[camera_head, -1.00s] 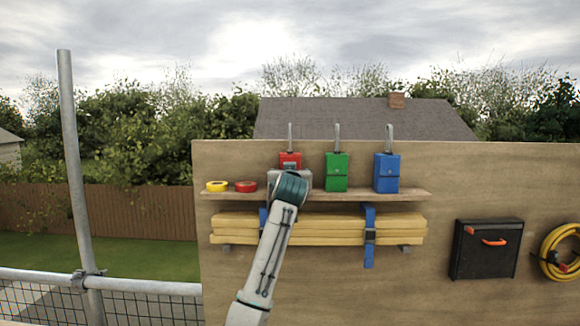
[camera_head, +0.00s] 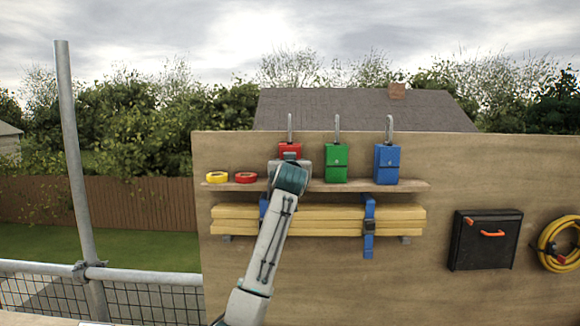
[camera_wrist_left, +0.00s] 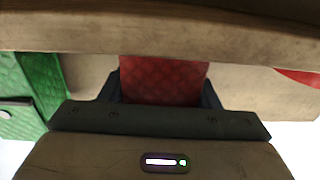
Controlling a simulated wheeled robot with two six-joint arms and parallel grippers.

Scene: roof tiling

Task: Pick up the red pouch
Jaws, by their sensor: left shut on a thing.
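The red pouch (camera_head: 290,149) is upright at the left of the row of three pouches on the wall shelf (camera_head: 400,185). It has a grey hook at its top. My left gripper (camera_head: 290,163) is in front of it and hides its lower part. In the left wrist view, the red pouch (camera_wrist_left: 163,80) sits between the two dark fingers of the left gripper (camera_wrist_left: 161,92), which is shut on it. I cannot tell whether the pouch's base touches the shelf. My right gripper is not in view.
A green pouch (camera_head: 335,163) stands close to the right, also in the wrist view (camera_wrist_left: 30,95). A blue pouch (camera_head: 387,165) stands farther right. Red tape (camera_head: 246,177) and yellow tape (camera_head: 217,177) lie left. Strapped timber battens (camera_head: 330,220) hang below the shelf.

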